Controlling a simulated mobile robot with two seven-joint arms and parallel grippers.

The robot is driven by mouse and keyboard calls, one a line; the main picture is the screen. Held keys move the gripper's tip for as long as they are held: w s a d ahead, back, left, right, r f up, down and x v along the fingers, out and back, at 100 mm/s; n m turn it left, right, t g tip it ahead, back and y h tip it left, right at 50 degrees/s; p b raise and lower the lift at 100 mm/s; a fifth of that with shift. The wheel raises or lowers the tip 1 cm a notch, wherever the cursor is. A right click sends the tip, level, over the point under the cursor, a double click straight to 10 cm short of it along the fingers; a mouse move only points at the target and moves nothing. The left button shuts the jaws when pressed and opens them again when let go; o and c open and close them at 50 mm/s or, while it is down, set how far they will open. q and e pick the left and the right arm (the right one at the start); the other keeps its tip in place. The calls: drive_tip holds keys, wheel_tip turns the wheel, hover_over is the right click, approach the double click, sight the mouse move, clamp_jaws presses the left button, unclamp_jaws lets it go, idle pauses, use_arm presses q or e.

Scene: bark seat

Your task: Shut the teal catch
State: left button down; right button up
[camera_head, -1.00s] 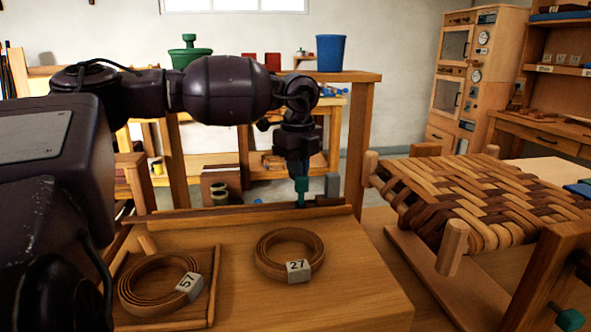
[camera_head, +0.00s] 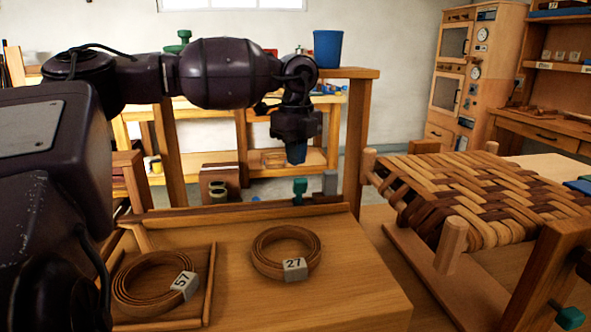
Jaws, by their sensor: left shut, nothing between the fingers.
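A teal catch (camera_head: 299,187) stands up at the back rail of the wooden bench board, just left of a grey block (camera_head: 330,183). Whether it is latched cannot be made out at this size. My left gripper (camera_head: 296,153) points down above the teal catch, with a visible gap between them. It is shut and holds nothing. Another teal piece (camera_head: 570,318) shows low on the stool frame at the right edge. My right gripper is not in view.
Two coiled bark strips lie on the board, tagged 57 (camera_head: 150,286) and 27 (camera_head: 285,252); the first is in a shallow tray (camera_head: 210,285). A woven seat (camera_head: 490,195) stands at right. The board's right front is bare.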

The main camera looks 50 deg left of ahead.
use_arm(q)
drive_tip(key=r, duration=0.4)
drive_tip(key=shift+w+a+r, duration=0.15)
drive_tip(key=shift+a, duration=0.2)
idle(0.6)
